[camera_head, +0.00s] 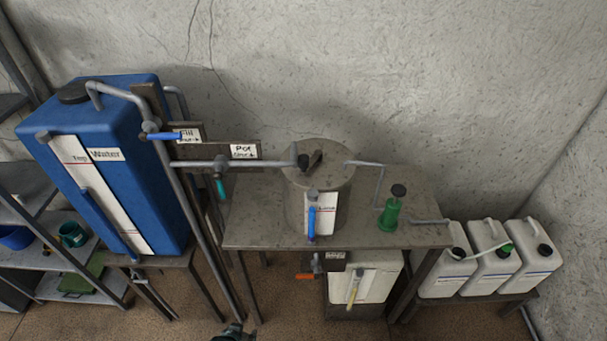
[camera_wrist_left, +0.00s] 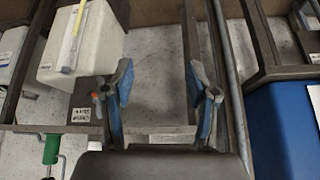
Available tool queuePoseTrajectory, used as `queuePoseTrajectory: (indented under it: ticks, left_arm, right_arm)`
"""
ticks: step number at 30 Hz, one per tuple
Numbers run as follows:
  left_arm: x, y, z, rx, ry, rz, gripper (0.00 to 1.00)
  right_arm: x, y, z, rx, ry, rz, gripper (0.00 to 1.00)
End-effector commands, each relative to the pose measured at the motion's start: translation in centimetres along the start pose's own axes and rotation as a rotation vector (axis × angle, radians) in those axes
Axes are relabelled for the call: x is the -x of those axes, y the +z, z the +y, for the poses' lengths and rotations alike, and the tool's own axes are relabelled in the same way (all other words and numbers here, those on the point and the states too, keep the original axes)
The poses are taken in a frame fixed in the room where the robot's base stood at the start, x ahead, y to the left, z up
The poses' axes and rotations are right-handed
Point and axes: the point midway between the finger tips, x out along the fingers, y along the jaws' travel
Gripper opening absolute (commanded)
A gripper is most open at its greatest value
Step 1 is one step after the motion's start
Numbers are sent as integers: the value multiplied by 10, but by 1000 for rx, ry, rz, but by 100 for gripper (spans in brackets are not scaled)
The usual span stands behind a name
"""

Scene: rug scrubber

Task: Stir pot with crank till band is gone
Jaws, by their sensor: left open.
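The grey metal pot (camera_head: 297,208) stands upright on a brown table (camera_head: 263,225), with a lid and dark fittings (camera_head: 311,160) on top. A bent grey rod (camera_head: 367,163) reaches right from the lid; it looks like the crank, though this is not certain. A white label panel with a blue strip (camera_head: 312,220) is on the pot's front; I cannot tell whether any band shows. My left gripper (camera_head: 232,333) is low at the bottom edge, apart from the pot. In the wrist view, my left gripper (camera_wrist_left: 163,95) has its fingers spread and empty. My right gripper is not seen.
A blue water tank (camera_head: 170,190) stands left, with pipes running to the pot. A green item with a black knob (camera_head: 391,212) is right of the pot. A white container (camera_head: 377,280) sits under the table. White jugs (camera_head: 490,272) stand at right.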

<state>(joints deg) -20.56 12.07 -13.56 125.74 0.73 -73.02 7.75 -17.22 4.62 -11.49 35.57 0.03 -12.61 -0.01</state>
Motion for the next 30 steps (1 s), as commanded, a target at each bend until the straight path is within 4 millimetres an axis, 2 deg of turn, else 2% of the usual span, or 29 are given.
queuePoseTrajectory:
  ticks: [1, 2, 3, 6, 9, 12, 15, 18, 21, 25, 30]
  left_arm:
    - [25, -50, 3, -15, 7, 113, 58]
    - [38, -77, 6, -21, 15, 180, 58]
    - [55, -112, 12, -29, 30, 270, 58]
    - [90, -184, 27, -52, 80, 468, 58]
    - [124, -245, 41, -84, 143, 645, 58]
    - [158, -298, 50, -123, 211, 796, 58]
    - [188, -338, 52, -157, 276, 906, 58]
    - [212, -365, 49, -180, 329, 976, 58]
    - [230, -382, 44, -192, 364, 1015, 58]
    - [240, -392, 40, -197, 389, 1034, 58]
    - [237, -406, 45, -193, 397, 1037, 58]
  right_arm:
    - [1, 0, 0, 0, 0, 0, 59]
    - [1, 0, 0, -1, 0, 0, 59]
    - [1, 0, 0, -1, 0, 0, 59]
    - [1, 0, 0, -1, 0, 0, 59]
    - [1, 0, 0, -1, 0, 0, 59]
    - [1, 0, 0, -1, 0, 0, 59]
    - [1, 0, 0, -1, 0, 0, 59]
    - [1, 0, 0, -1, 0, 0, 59]
    - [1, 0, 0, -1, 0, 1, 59]
    - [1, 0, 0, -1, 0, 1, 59]
    - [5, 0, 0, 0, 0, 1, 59]
